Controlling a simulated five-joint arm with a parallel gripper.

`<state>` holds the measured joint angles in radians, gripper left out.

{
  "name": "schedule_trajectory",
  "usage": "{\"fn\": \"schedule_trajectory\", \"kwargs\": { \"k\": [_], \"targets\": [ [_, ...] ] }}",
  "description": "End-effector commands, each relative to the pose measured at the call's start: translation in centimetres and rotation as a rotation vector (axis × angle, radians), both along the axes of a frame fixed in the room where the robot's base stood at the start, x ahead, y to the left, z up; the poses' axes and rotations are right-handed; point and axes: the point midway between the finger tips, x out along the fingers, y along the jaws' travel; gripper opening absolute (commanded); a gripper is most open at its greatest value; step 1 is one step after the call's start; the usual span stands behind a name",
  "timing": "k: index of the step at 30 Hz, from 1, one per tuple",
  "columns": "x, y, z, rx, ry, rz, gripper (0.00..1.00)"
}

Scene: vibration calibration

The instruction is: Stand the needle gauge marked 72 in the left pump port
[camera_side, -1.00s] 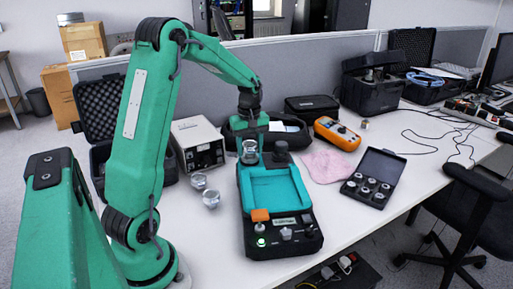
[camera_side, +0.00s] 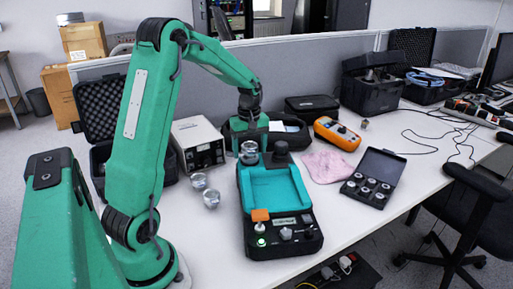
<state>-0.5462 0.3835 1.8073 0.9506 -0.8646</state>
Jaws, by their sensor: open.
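The teal and black pump (camera_side: 279,222) stands on the white table, with its ports along its far edge. A clear round gauge (camera_side: 249,154) is at the pump's far left corner, where the left port is; I cannot tell if it is fully seated. My gripper (camera_side: 251,146) is open, right above and behind this gauge, with its fingers partly hidden. A black round piece (camera_side: 281,155) sits at the far right corner. Two more round gauges, one farther back (camera_side: 198,181) and one nearer (camera_side: 211,199), are on the table left of the pump. No markings are readable.
A grey instrument box (camera_side: 198,144) and an open black case (camera_side: 99,105) stand on the left. An orange meter (camera_side: 337,133), a pink cloth (camera_side: 328,166) and a case of small weights (camera_side: 372,178) are on the right. The front table is clear.

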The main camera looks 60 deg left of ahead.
Motion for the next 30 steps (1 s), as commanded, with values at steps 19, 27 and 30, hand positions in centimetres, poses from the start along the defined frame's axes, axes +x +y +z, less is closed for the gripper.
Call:
{"fn": "schedule_trajectory", "kwargs": {
  "k": [19,27,30],
  "targets": [
    [0.1,0.0,4.6,0.002,-0.003,0.000,0.73],
    [0.0,0.0,7.4,0.001,-0.001,0.000,0.73],
    [0.0,0.0,7.7,0.001,-0.001,0.000,0.73]
  ]
}}
